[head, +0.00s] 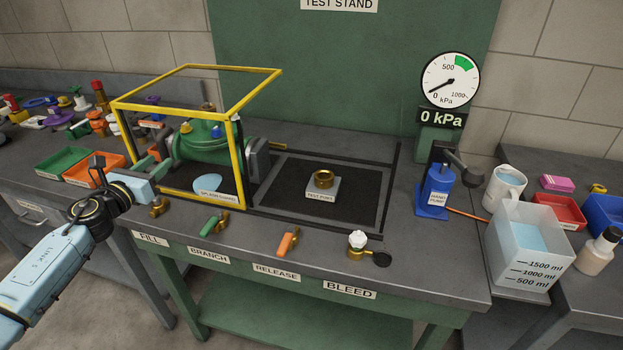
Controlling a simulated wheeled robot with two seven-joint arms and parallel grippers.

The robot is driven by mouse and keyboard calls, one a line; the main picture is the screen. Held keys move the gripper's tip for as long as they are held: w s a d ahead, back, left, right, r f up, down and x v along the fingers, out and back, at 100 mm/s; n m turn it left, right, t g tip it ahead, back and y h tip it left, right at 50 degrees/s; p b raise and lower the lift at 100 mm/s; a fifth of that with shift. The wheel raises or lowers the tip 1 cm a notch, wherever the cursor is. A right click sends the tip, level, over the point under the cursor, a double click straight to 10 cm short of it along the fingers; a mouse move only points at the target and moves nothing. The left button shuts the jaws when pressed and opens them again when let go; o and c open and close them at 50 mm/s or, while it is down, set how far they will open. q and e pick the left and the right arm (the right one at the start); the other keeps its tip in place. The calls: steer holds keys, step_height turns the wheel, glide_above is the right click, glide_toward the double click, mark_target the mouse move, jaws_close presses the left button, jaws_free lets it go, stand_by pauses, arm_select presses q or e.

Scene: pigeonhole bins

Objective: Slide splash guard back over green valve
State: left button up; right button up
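The splash guard (237,158) is a yellow-edged, see-through box at the left of the test stand bench in the head view. It stands around the green valve (200,143), whose body shows through it. The valve's right flange shows to the right of the guard's front right post. My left gripper (151,166) is at the guard's lower left front corner, close to its left side. Its fingers overlap other parts there, so I cannot tell whether they are open, shut or touching the guard. My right gripper is not in view.
A black-edged panel with a brass test port (323,180) lies right of the guard, clear above. Small valve handles line the bench's front edge. A blue hand pump (437,190) and a clear measuring tank (523,243) stand at the right. The gauge (450,80) reads about zero.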

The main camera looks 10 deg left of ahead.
arm_select(q)
steer(key=s, duration=0.6)
steer(key=shift+s, duration=0.35)
steer(key=shift+a, duration=0.1)
